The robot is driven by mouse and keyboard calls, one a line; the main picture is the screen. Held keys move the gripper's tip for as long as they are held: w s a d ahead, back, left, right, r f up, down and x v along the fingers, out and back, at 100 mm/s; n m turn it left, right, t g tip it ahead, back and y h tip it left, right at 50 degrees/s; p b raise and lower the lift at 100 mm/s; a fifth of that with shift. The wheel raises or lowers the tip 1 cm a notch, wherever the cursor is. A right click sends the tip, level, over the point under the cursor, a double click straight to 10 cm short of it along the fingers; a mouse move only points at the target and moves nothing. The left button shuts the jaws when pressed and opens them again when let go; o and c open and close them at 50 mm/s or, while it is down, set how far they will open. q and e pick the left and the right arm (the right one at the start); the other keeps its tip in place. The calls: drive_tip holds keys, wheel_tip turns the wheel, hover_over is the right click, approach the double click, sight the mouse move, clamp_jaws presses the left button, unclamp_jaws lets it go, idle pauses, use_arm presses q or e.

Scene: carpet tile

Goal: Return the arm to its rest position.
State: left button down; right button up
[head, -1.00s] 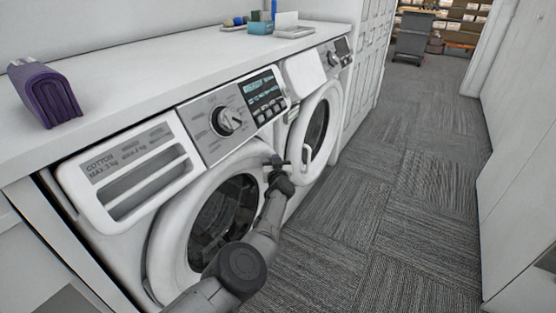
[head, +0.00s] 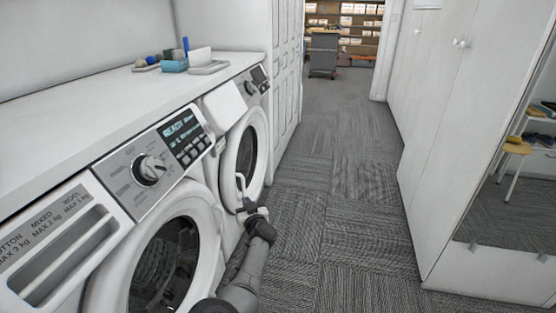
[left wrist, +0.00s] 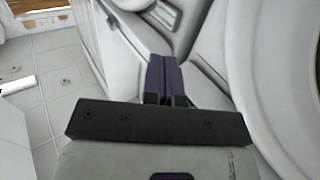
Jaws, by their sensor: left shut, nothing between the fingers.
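My left arm comes in from the bottom of the head view, with its dark links running up in front of the washing machines. Its gripper (head: 247,209) is beside the lower door rim of the far washer (head: 244,150), over the carpet side. In the left wrist view the gripper's fingers (left wrist: 165,82) look like a narrow, dark purplish pair pressed together. Nothing shows held between them. I cannot tell from these views whether the gripper touches the washer door. My right arm and gripper are out of view.
The near washer (head: 165,262) stands close by the arm at left, under a white counter (head: 110,110) with small blue items (head: 175,65). White cabinets (head: 455,150) line the right side.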

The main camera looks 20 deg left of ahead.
use_arm(q)
drive_tip(key=s+a+f+m+h+p, duration=0.1)
drive_tip(key=s+a+f+p, duration=0.25)
drive_tip(key=a, duration=0.25)
drive_tip(key=s+a+f+m+h+p, duration=0.1)
drive_tip(key=s+a+f+m+p, duration=0.15)
drive_tip(key=s+a, duration=0.35)
drive_tip(key=s+a+f+m+g+h+p, duration=0.1)
drive_tip(key=s+a+m+h+p, duration=0.15)
drive_tip(key=s+a, duration=0.45)
drive_tip(key=s+d+r+m+g+h+p, duration=0.1)
drive_tip(key=s+d+r+g+h+p, duration=0.2)
drive_tip(key=s+d, duration=0.9)
drive_tip(key=s+d+r+m+g+h+p, duration=0.1)
drive_tip(key=s+d+r+g+p, duration=0.4)
drive_tip(key=s, duration=1.2)
drive_tip(key=s+d+r+m+g+h+p, duration=0.15)
drive_tip(key=s+d+r+p, duration=0.35)
drive_tip(key=s+d, duration=0.7)
drive_tip(key=s+a+r+p, duration=0.1)
drive_tip(key=a+r+p, duration=0.1)
drive_tip(key=r+p, duration=1.6)
drive_tip(key=s+a+r+p, duration=0.1)
drive_tip(key=r+p, duration=1.8)
drive_tip(key=shift+a+h, duration=0.4)
